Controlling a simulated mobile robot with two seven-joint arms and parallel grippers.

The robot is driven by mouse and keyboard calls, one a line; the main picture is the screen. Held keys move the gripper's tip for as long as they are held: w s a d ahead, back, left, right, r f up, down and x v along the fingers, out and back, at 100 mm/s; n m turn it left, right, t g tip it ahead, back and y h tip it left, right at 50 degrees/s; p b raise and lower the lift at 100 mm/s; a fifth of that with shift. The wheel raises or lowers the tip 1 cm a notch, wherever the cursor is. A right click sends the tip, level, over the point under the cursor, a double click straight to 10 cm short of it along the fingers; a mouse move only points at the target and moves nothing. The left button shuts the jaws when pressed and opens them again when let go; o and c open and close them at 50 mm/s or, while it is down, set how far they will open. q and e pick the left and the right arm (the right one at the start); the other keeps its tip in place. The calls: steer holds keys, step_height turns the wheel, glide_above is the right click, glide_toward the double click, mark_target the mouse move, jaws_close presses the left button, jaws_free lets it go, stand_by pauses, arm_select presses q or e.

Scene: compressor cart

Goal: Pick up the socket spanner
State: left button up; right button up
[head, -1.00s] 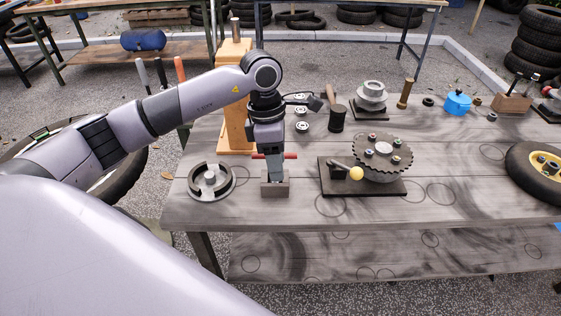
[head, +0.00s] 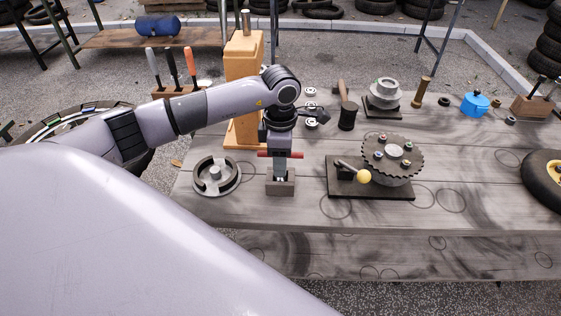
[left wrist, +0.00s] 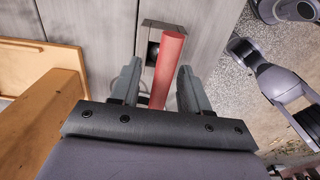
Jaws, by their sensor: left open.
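The socket spanner has a red crossbar handle (head: 293,155) and stands upright in a small grey block (head: 281,187) near the bench's front edge. Its lower shaft is mostly hidden in the block. My left gripper (head: 281,166) points down over it from above. In the left wrist view, the red handle (left wrist: 168,62) runs between the two open fingers of the left gripper (left wrist: 160,82), with a gap on each side. The grey block (left wrist: 150,36) shows beyond the handle. My right gripper is not in view.
A grey slotted ring (head: 217,176) lies left of the block. A dark base plate (head: 340,186) with a toothed disc (head: 393,150) and yellow-knobbed lever stands right. An orange wooden post (head: 243,75) rises close behind my left arm. A mallet (head: 346,117) stands farther back.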

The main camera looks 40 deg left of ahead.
arm_select(q)
jaws_close()
steer(key=shift+r, duration=0.15)
step_height(320, 180, up, 20)
stand_by(0.5)
